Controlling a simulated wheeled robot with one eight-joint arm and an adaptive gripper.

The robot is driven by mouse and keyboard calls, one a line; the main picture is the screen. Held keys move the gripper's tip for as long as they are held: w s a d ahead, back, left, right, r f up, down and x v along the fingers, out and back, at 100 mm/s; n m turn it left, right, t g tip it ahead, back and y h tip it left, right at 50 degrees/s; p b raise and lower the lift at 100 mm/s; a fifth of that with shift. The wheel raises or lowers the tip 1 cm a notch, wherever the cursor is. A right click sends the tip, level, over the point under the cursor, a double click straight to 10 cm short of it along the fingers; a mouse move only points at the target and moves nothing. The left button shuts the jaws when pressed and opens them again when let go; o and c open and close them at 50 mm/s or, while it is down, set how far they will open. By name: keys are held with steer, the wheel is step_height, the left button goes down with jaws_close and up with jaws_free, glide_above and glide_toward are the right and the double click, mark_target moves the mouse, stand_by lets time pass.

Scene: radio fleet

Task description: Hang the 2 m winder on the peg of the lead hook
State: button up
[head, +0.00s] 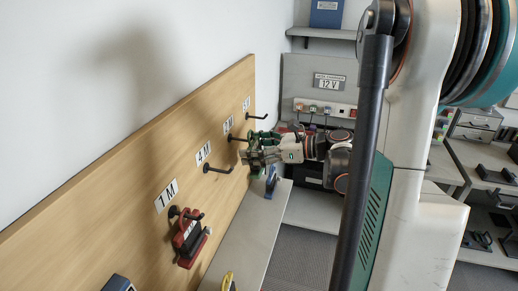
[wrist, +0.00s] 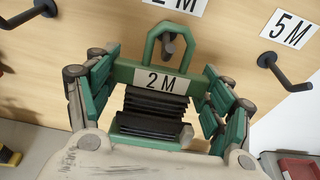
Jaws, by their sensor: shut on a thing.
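The green 2 m winder (wrist: 152,75), with a black wound lead (wrist: 150,110) and a "2 M" label, is in my gripper, upright in the wrist view. My gripper (wrist: 155,100) is shut on its sides with green-padded fingers; it also shows in the head view (head: 262,156) close to the board. The winder's handle loop faces the board. The dark peg of the 2 M lead hook (wrist: 169,46) shows inside the loop's opening, under a partly cut-off "2 M" label (wrist: 175,3). I cannot tell whether the loop bears on the peg.
The wooden board (head: 120,165) carries several hooks. A red winder (head: 189,240) hangs at 1 M. The 4 M hook (head: 217,169) and the 5 M hook (wrist: 285,72) are empty. A shelf (head: 245,235) runs below, with a blue item (head: 271,181) on it.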

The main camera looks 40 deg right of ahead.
steer(key=shift+x, duration=1.15)
steer(key=shift+w+a+f+b, duration=0.35)
steer(key=shift+w+f+b, duration=0.1)
steer(key=shift+f+b, duration=0.35)
steer(key=o, duration=1.2)
steer(key=shift+s+d, duration=0.1)
steer(key=v, duration=1.1)
steer(key=shift+s+d+r, duration=0.1)
steer(key=shift+s+d, duration=0.05)
steer(key=shift+s, duration=0.15)
